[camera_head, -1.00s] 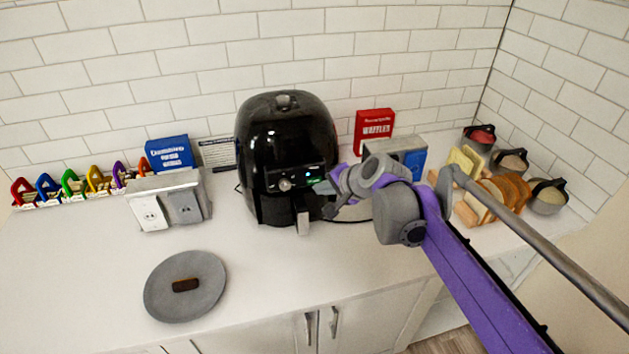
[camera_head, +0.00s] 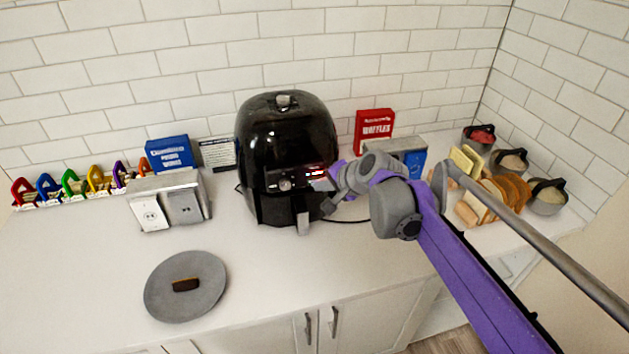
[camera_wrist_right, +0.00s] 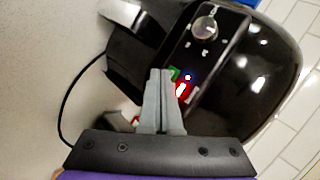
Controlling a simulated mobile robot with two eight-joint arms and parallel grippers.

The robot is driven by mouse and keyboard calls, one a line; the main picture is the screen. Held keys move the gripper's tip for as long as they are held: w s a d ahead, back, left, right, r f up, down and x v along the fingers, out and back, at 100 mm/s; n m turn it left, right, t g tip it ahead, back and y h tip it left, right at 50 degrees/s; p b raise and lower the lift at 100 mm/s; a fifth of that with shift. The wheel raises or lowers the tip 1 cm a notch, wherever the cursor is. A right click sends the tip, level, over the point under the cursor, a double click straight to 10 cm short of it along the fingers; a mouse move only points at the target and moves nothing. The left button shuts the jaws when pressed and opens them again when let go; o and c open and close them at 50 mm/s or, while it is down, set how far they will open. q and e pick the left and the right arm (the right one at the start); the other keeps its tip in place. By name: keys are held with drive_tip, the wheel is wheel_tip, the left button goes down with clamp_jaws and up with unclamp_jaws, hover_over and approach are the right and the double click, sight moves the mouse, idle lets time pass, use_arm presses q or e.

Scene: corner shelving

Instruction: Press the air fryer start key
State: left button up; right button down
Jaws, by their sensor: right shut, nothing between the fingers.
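The black air fryer (camera_head: 287,130) stands upright on the counter against the tiled wall. Its front panel carries a round knob (camera_wrist_right: 205,28), a small blue light (camera_wrist_right: 187,77), a lit red display (camera_wrist_right: 181,91) and a green key (camera_wrist_right: 174,73). My right gripper (camera_head: 322,187) is at the right side of this panel. In the right wrist view its closed fingertips (camera_wrist_right: 160,72) lie right beside the green key and partly cover the panel's edge; I cannot tell whether they touch it. The fingers hold nothing. My left gripper is not in view.
A grey plate (camera_head: 207,306) with a brown bar lies at front left. A red waffles box (camera_head: 373,128), bread slices (camera_head: 513,190) and lidded pots are at right. The front middle counter is clear.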

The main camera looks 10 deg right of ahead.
idle(0.5)
drive_tip(key=shift+s, duration=0.65)
drive_tip(key=s, duration=0.5)
drive_tip(key=shift+d+p, duration=0.1)
drive_tip(key=shift+p, duration=0.2)
idle(1.3)
